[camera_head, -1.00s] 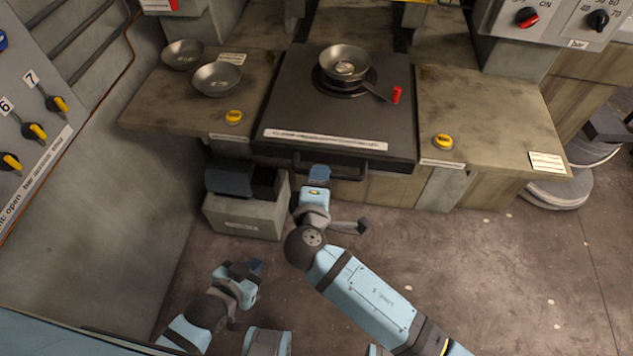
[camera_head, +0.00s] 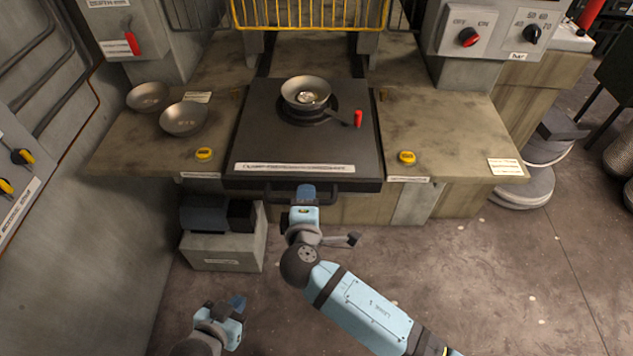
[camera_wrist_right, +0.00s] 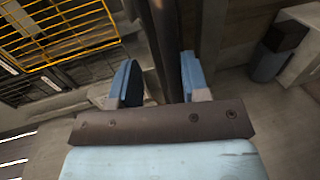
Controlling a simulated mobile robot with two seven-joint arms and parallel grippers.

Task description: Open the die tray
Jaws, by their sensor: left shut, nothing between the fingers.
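The die tray (camera_head: 262,130) is a dark flat slab set in the middle of the workbench, with a white label strip along its front edge. Its dark bar handle (camera_head: 335,193) runs along the front below the slab. My right gripper (camera_head: 306,190) is at the middle of this handle. In the right wrist view the handle bar (camera_wrist_right: 166,50) passes between the two blue fingers of my right gripper (camera_wrist_right: 160,80), which stand apart, with a gap on the left side. My left gripper (camera_head: 237,303) is shut and empty, low at the front left, away from the tray.
A metal bowl (camera_head: 306,88) sits on the tray's round die, beside a lever with a red end (camera_head: 358,119). Two bowls (camera_head: 148,97) (camera_head: 184,118) rest on the left bench. Yellow buttons (camera_head: 204,153) (camera_head: 407,157) flank the tray. A grey box (camera_head: 222,252) stands on the floor left.

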